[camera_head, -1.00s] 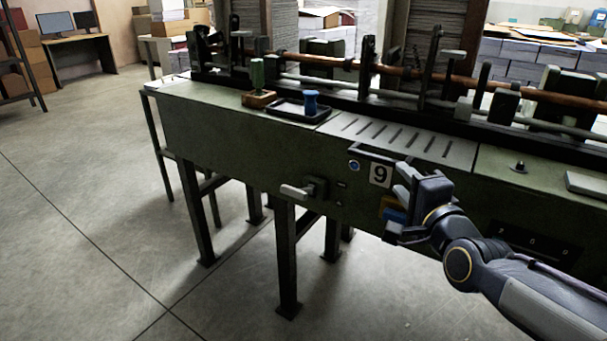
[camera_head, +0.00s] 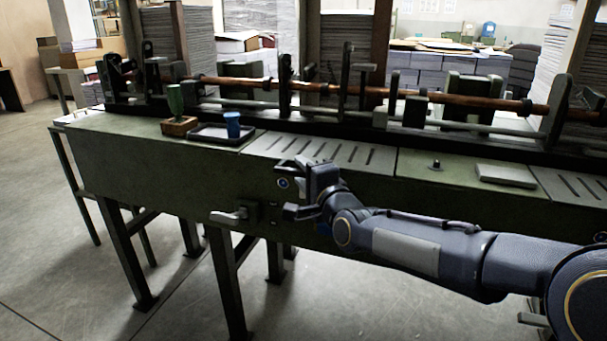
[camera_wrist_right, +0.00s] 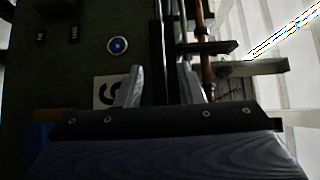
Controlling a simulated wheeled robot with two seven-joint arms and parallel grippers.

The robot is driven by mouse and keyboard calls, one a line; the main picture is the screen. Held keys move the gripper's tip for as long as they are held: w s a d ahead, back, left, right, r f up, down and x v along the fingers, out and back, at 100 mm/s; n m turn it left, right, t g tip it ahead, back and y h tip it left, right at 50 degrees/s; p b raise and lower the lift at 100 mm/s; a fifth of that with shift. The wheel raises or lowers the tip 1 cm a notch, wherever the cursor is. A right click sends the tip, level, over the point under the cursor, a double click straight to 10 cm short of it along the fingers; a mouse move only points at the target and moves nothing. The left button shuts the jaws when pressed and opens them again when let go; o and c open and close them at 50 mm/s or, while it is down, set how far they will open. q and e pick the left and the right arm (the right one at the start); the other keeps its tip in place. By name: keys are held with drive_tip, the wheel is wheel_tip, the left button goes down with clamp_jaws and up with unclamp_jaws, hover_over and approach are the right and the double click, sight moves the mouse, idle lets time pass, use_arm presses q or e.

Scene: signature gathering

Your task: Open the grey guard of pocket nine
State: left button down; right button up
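The grey slotted guard (camera_head: 322,150) lies flat on top of the green machine. A white label (camera_wrist_right: 104,92), partly hidden by a finger, is on the machine's front below it; a second earlier it read 9. My right gripper (camera_head: 296,190) is at the machine's front, just below the guard's front edge. In the right wrist view my gripper (camera_wrist_right: 160,87) has its two fingers apart, with a dark bar or edge (camera_wrist_right: 161,50) showing between them. I cannot tell whether they touch it. My left gripper is not in view.
A round blue button (camera_head: 283,183) is left of my gripper, and a grey lever (camera_head: 229,217) sits lower left. On top are a tray with a blue-handled item (camera_head: 232,124), a green-handled stamp (camera_head: 175,102) and a grey plate (camera_head: 506,176). Rods run along the back.

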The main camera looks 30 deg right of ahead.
clamp_jaws()
drive_tip(key=shift+r, duration=0.1)
